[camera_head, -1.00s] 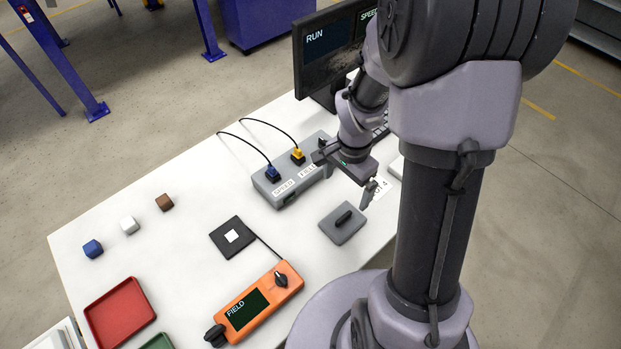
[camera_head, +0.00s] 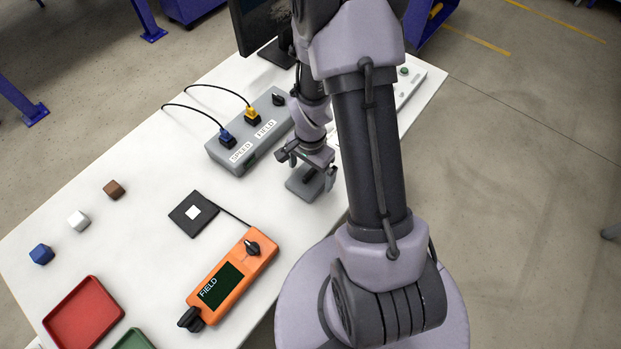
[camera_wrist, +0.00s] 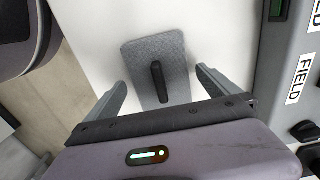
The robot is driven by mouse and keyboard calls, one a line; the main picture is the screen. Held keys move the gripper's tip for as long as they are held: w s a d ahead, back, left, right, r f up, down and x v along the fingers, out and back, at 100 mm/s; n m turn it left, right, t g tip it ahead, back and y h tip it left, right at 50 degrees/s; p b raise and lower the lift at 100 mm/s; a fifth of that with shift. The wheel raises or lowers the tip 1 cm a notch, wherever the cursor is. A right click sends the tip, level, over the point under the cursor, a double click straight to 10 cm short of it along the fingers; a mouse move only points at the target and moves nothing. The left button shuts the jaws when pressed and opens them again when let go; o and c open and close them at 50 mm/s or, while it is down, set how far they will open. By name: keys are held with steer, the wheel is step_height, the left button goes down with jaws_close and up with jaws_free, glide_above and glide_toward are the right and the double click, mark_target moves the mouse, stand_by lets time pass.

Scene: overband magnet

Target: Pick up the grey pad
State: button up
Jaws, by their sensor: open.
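The grey pad (camera_head: 301,187) is a flat grey plate lying on the white table, partly hidden by my gripper in the head view. In the wrist view the pad (camera_wrist: 177,55) shows a raised dark handle bar (camera_wrist: 159,82) on its top. My gripper (camera_head: 308,172) is over the pad, pointing down. In the wrist view my gripper (camera_wrist: 160,85) is open and empty, with one finger on each side of the pad's handle and apart from it. I cannot tell how high the fingertips are above the pad.
A grey box (camera_head: 225,153) with SPEED and FIELD plugs stands close behind the pad. An orange FIELD meter (camera_head: 248,268) and a black square plate (camera_head: 181,222) lie to the left. A red tray (camera_head: 82,322) and small cubes are farther left. A monitor (camera_head: 258,25) stands behind.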

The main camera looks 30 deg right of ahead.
mark_target(311, 171)
steer(key=c, duration=1.3)
steer(key=shift+r+p, duration=0.3)
steer(key=shift+r, duration=0.25)
step_height(311, 171, up, 3)
steer(key=shift+f+p, duration=0.1)
steer(key=shift+p, duration=0.75)
steer(key=s+d+p, duration=0.1)
steer(key=s+d, duration=0.3)
steer(key=s, duration=0.3)
steer(key=s+d+r+p, duration=0.1)
steer(key=s+d, duration=0.3)
steer(key=s, duration=0.2)
steer(key=shift+s+d, duration=0.15)
steer(key=shift+s, duration=0.25)
steer(key=shift+r, duration=0.1)
